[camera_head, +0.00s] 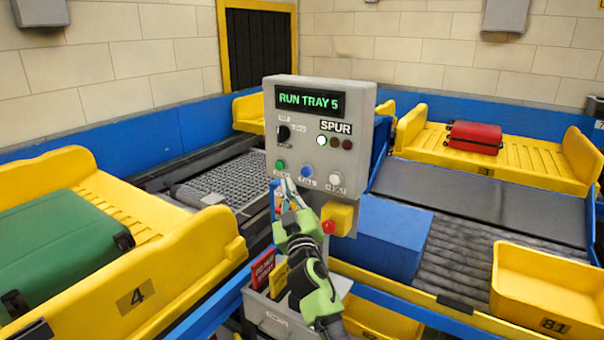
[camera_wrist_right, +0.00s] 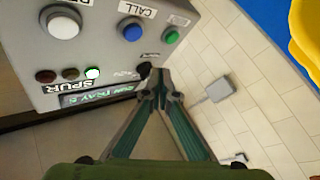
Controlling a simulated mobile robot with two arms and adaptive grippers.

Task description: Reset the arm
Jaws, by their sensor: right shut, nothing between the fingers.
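A grey control box (camera_head: 318,120) stands in the middle of the head view. Its display (camera_head: 310,101) reads "RUN TRAY 5". It has a black knob (camera_head: 283,133), a green button (camera_head: 280,165), a blue button (camera_head: 306,172) and a white button (camera_head: 335,178). One lamp (camera_head: 321,140) beside "SPUR" is lit; the two others are dark. My right gripper (camera_head: 286,184) is shut and empty in front of the box's lower left. In the right wrist view its fingertips (camera_wrist_right: 157,82) meet near the box; contact cannot be told. My left gripper is out of view.
A yellow tray marked 4 (camera_head: 137,297) holds a green suitcase (camera_head: 60,250) at left. A yellow tray (camera_head: 540,165) with a red suitcase (camera_head: 474,137) is at back right. A yellow tray marked 81 (camera_head: 545,290) is at lower right. A grey bin (camera_head: 275,318) stands below my gripper.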

